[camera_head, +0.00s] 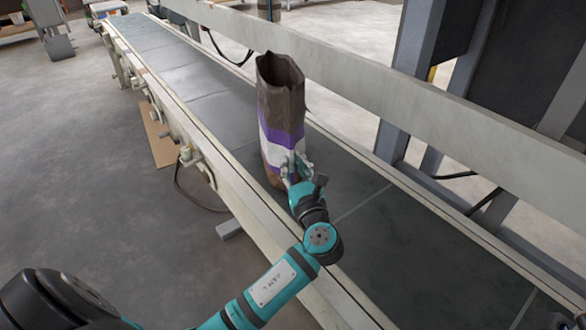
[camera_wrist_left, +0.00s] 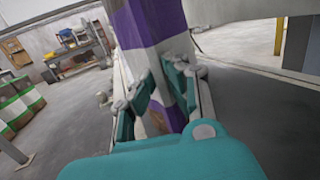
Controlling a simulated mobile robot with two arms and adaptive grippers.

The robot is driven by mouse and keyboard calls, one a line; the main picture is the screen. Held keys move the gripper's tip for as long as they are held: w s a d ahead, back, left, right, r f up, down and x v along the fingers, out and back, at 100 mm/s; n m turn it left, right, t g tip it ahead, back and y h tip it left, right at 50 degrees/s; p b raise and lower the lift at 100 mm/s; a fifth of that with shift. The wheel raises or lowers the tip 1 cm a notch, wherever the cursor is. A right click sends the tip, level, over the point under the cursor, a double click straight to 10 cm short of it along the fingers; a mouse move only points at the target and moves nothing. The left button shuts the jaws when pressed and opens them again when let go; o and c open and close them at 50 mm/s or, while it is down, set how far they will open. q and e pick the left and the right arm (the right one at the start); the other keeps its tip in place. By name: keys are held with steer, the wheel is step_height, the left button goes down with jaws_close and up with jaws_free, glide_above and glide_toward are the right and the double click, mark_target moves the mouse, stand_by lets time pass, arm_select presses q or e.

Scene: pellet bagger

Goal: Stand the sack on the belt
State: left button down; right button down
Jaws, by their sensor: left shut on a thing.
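The sack (camera_head: 281,105) is brown with purple and white bands and an open top. It stands upright over the grey belt (camera_head: 215,112) in the head view; I cannot tell whether its bottom touches the belt. My left gripper (camera_head: 293,167) is shut on the sack's lower part, from the near side. In the left wrist view the fingers of my left gripper (camera_wrist_left: 160,95) close on the banded sack (camera_wrist_left: 150,25), which fills the upper middle.
A pale rail (camera_head: 400,100) runs along the belt's far side, with dark posts behind it. A near side rail (camera_head: 240,190) edges the belt. The belt is clear on both sides of the sack. A workbench (camera_wrist_left: 75,58) stands in the background.

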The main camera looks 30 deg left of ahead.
arm_select(q)
steer(key=c, duration=1.4)
jaws_free()
